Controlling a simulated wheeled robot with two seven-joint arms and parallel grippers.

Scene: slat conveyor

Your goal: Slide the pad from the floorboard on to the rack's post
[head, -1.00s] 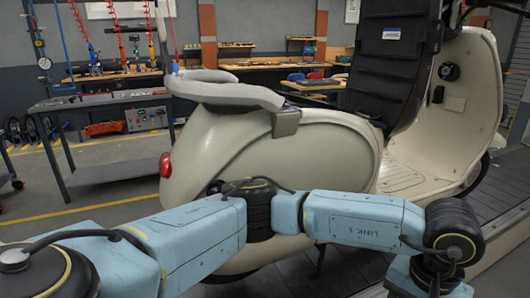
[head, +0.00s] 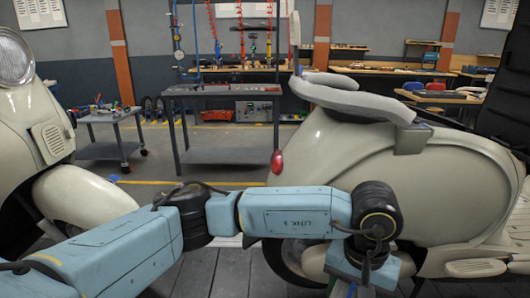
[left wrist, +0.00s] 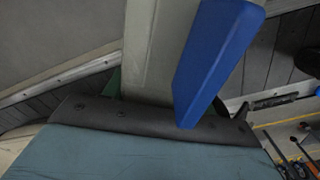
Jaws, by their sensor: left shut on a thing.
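The pale scooter (head: 400,180) stands at the right in the head view, its grey rack (head: 350,100) over the tail. The rack's pale upright post (head: 295,40) rises at its left end. In the left wrist view my left gripper's dark mount (left wrist: 150,118) shows above my teal wrist link. The finger contact is hidden. My right gripper is not in view.
Another pale scooter (head: 60,170) stands at the left. A grey workbench (head: 225,92) and a small cart (head: 110,140) are behind. Between the two scooters lies open floor over dark slats (head: 215,270). The raised dark seat (head: 505,95) is at the right edge.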

